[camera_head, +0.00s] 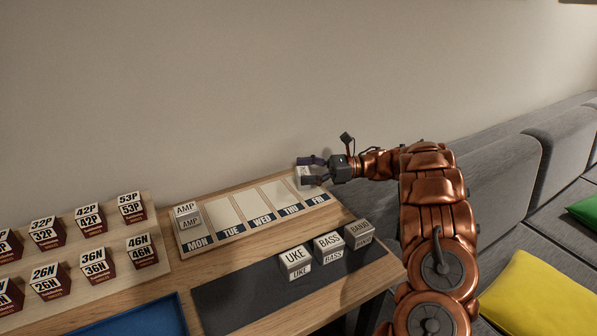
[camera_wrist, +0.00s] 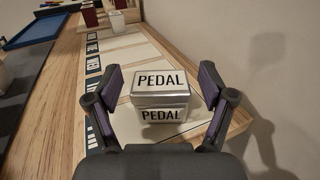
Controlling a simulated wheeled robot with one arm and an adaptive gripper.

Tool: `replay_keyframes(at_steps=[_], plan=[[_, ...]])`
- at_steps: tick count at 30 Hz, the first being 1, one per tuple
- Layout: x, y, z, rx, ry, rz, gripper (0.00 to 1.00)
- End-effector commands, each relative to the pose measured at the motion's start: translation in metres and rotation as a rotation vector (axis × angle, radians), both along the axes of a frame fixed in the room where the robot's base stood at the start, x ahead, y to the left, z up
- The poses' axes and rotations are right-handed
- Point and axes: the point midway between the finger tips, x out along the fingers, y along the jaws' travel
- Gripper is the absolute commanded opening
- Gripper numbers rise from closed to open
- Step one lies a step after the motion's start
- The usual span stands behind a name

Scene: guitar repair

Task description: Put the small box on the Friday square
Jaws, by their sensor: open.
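A small silver box labelled PEDAL (camera_wrist: 160,98) stands upright between my fingers in the wrist view. It rests at the Friday end of the weekday board, on or over the pale Friday square (camera_head: 311,186). In the head view the box (camera_head: 303,171) is mostly hidden by my gripper (camera_head: 309,171). My gripper (camera_wrist: 160,84) is open, with one finger on each side of the box and gaps showing. The FRI label (camera_head: 319,199) is at the board's right end.
An AMP box (camera_head: 188,217) stands on MON; TUE, WED and THU look empty. UKE (camera_head: 296,261), BASS (camera_head: 328,247) and another box (camera_head: 359,234) stand on a dark mat (camera_head: 235,297). Several dark red boxes fill the left rack. The wall is close behind the table.

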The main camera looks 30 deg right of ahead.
Motion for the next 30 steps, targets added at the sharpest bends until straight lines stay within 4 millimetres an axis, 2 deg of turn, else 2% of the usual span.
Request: replay_keyframes(at_steps=[1, 6, 13, 30], plan=[[-0.005, -0.011, -0.003, 0.001, -0.003, -0.006, 0.82], [-0.02, -0.038, 0.0, -0.001, -0.003, -0.005, 0.82], [-0.029, -0.056, 0.004, 0.001, -0.002, -0.004, 0.82], [-0.048, -0.093, -0.001, 0.001, 0.0, -0.002, 0.82]])
